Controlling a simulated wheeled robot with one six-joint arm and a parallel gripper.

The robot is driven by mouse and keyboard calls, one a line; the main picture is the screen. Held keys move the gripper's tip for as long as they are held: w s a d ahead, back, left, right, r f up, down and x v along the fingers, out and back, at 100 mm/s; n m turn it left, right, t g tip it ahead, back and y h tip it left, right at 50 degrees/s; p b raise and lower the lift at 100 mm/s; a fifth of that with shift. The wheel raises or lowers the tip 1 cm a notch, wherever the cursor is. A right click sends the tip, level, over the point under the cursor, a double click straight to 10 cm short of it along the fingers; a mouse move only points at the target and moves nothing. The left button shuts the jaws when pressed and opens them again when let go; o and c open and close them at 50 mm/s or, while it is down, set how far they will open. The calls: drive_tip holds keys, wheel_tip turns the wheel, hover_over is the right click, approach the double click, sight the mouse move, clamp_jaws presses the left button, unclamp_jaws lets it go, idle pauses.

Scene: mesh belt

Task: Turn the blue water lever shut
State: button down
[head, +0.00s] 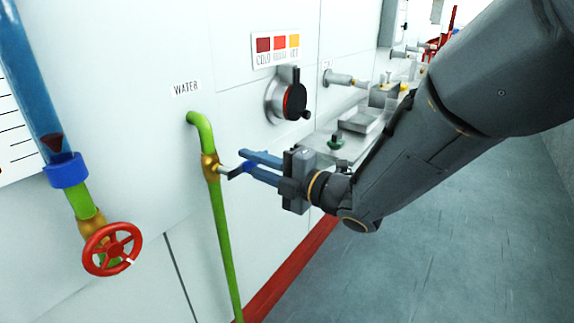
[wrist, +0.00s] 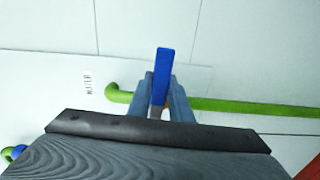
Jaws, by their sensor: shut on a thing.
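The water lever sits on a brass valve (head: 209,167) in a green pipe (head: 222,240), below a WATER label (head: 186,88) on the white wall. In the head view its bare metal arm (head: 228,171) sticks out from the valve to the right, across the pipe's run. The lever's blue handle (wrist: 162,72) shows in the wrist view between the two blue-grey fingers. My gripper (head: 262,166) is shut on the blue handle; it also shows in the wrist view (wrist: 160,92). In the head view the fingers hide part of the handle.
A red handwheel (head: 112,249) on a blue-and-green pipe stands to the left. A black and red dial (head: 292,101) is on the wall above my gripper, under a COLD label plate (head: 276,46). A metal ledge (head: 357,122) with fittings runs along the wall behind. The grey floor (head: 430,240) is clear at right.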

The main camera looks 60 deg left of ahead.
idle(0.3)
drive_tip(key=c, duration=1.6)
unclamp_jaws()
drive_tip(key=shift+s, duration=0.1)
drive_tip(key=b+v, duration=0.1)
drive_tip(key=v, duration=0.6)
drive_tip(key=shift+w+d, duration=0.2)
drive_tip(key=shift+d, duration=0.15)
